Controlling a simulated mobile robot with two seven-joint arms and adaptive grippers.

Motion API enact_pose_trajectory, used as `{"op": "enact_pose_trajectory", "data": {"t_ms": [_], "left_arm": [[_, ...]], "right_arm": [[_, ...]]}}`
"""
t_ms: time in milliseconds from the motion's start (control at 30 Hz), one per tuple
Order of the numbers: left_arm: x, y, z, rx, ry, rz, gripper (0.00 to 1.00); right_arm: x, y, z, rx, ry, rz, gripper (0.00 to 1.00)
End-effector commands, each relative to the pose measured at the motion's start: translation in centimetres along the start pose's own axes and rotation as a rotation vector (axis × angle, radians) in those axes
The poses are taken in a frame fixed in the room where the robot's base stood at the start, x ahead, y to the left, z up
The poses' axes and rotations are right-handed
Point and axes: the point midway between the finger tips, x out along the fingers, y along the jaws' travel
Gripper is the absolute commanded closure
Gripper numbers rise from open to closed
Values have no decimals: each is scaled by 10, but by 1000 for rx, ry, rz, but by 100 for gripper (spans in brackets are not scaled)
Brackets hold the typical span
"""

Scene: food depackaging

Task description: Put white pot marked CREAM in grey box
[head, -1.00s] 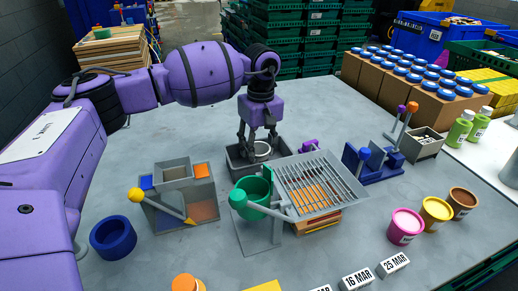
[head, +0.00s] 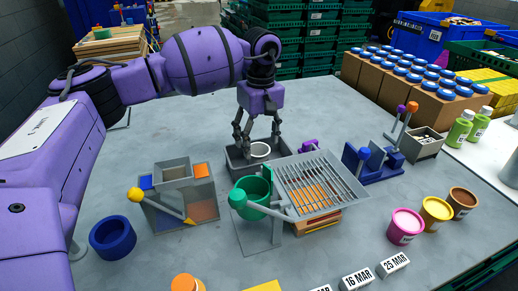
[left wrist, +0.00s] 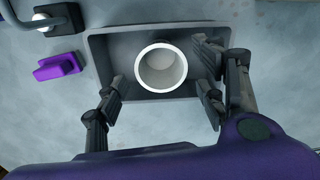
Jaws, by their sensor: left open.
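The white pot (head: 260,150) stands upright inside the grey box (head: 236,164), and its lettering cannot be read. The left wrist view shows the pot (left wrist: 161,68) from above, open-topped, within the walls of the grey box (left wrist: 104,44). My left gripper (head: 257,139) is above the box, with its fingers spread and apart from the pot. In the left wrist view the open fingers (left wrist: 163,88) are on both sides of the pot. My right gripper is not in view.
A green cup (head: 254,193) on a stand and a sloped grille (head: 322,184) are close in front of the box. A grey sorter (head: 168,215) and a blue ring (head: 113,237) are to the left. The table behind the box is clear.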

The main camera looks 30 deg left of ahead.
Motion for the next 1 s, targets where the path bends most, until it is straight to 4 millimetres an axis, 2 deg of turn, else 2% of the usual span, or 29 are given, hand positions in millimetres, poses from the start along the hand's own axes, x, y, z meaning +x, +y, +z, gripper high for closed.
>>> {"op": "enact_pose_trajectory", "data": {"t_ms": [33,200,400,600,1000], "left_arm": [[-13,2,0,0,2,5,36],[-49,1,0,1,1,3,36],[-78,1,0,0,0,2,36],[-87,0,0,1,-1,1,36],[-87,0,0,1,-1,1,36]], "right_arm": [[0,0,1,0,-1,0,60],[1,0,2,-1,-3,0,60],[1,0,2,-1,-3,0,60],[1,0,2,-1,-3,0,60],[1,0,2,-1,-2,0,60]]}}
